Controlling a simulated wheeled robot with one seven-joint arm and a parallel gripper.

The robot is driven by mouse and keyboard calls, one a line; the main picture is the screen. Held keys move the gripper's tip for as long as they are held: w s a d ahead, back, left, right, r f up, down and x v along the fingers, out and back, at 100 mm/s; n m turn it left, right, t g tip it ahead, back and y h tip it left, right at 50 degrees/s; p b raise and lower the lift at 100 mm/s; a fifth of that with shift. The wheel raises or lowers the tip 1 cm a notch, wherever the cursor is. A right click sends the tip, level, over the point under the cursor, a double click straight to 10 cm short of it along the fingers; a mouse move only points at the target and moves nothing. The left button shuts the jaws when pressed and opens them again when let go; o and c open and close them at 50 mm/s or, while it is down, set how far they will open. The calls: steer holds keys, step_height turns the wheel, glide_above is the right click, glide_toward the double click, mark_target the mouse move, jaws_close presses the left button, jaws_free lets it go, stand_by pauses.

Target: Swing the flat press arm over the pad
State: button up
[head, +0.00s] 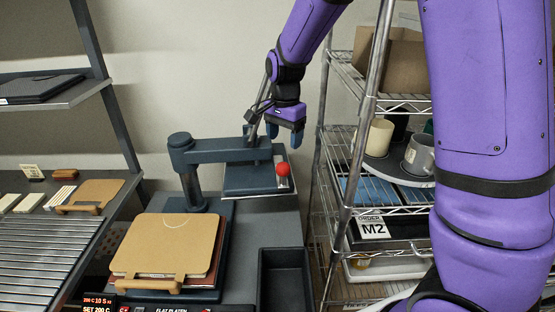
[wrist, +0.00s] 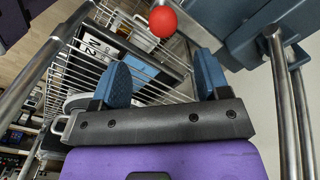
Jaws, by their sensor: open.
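The dark blue press arm (head: 225,150) reaches right from its post (head: 190,185), with its flat platen (head: 245,180) out to the side, behind and right of the pad. A red ball knob (head: 282,169) stands at the platen's right end; it also shows in the wrist view (wrist: 163,21). The pad's stack (head: 218,272) is at front left, covered by a tan board (head: 165,243) with a wooden handle. My gripper (head: 285,135) is open and empty, above and just behind the knob. In the wrist view the knob is beyond the fingertips, apart from them.
A dark open bin (head: 284,280) is in front of the platen. Shelves and a slatted surface (head: 40,245) are at left.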

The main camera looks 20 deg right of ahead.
mark_target(283, 163)
steer(key=shift+w+f, duration=0.15)
steer(key=shift+w, duration=0.1)
steer(key=shift+f, duration=0.3)
step_height(283, 163, down, 10)
steer(key=shift+r, duration=0.1)
steer(key=c, duration=1.2)
steer(key=shift+c, duration=0.4)
